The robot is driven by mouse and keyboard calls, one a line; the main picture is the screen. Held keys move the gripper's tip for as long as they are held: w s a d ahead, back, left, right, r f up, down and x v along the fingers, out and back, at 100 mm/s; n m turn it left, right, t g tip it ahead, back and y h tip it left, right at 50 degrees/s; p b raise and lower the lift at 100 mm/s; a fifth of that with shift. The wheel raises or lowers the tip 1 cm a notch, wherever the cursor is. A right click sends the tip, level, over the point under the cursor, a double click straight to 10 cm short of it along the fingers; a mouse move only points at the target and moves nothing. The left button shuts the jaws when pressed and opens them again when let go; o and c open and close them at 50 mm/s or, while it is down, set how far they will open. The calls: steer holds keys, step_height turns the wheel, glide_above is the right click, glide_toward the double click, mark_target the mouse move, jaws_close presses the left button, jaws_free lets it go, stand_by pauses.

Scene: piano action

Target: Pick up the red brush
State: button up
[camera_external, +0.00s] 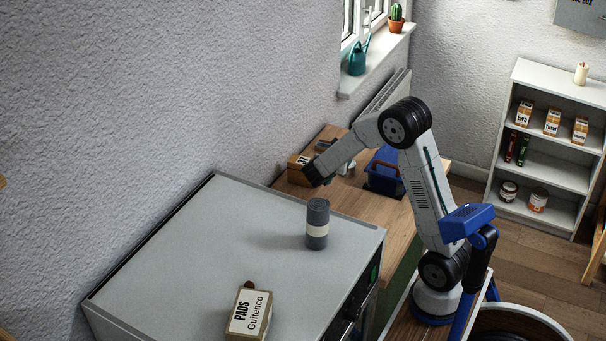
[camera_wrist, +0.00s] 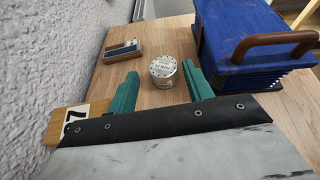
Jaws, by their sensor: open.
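I cannot make out a red brush for certain in either view. A small dark reddish knob (camera_external: 249,284) shows behind the white-labelled PADS box (camera_external: 250,314) on the grey cabinet top; most of it is hidden and I cannot tell what it is. My gripper (camera_external: 313,176) is above the wooden worktop, just past the cabinet's far edge. In the wrist view its teal fingers (camera_wrist: 160,72) are apart and empty. A small round silver tin (camera_wrist: 163,70) stands on the wood beyond, appearing between them.
A grey roll with a pale band (camera_external: 317,224) stands on the cabinet top (camera_external: 220,235). A blue case with a brown handle (camera_wrist: 245,25) is right of the tin. A small box (camera_wrist: 123,50) and a wooden box (camera_wrist: 66,125) lie left, near the wall.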

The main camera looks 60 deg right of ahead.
steer(key=w+a+r+n+t+y, duration=0.4)
steer(key=n+t, duration=0.3)
steer(key=n, duration=0.8)
steer(key=w+a+r+n+t+y, duration=0.15)
steer(key=w+a+n+t, duration=0.4)
steer(key=n, duration=0.85)
steer(key=s+a+f+n+y, duration=0.1)
steer(key=a+f+n+y, duration=0.2)
steer(key=n, duration=0.5)
steer(key=s+a+f+n+y, duration=0.1)
steer(key=a+f+n+y, duration=0.2)
steer(key=a+n, duration=0.2)
steer(key=s+a+f+n+y, duration=0.2)
steer(key=a+n, duration=0.3)
steer(key=n, duration=0.7)
steer(key=shift+s+a+f+y, duration=0.1)
steer(key=shift+f+y, duration=0.55)
steer(key=shift+y, duration=0.2)
steer(key=shift+f, duration=0.3)
steer(key=shift+w+f, duration=0.15)
steer(key=shift+w, duration=0.05)
steer(key=x, duration=0.7)
steer(key=shift+w+d+f, duration=0.1)
steer(key=shift+w+d, duration=0.15)
steer(key=shift+d, duration=0.15)
steer(key=c, duration=1.1)
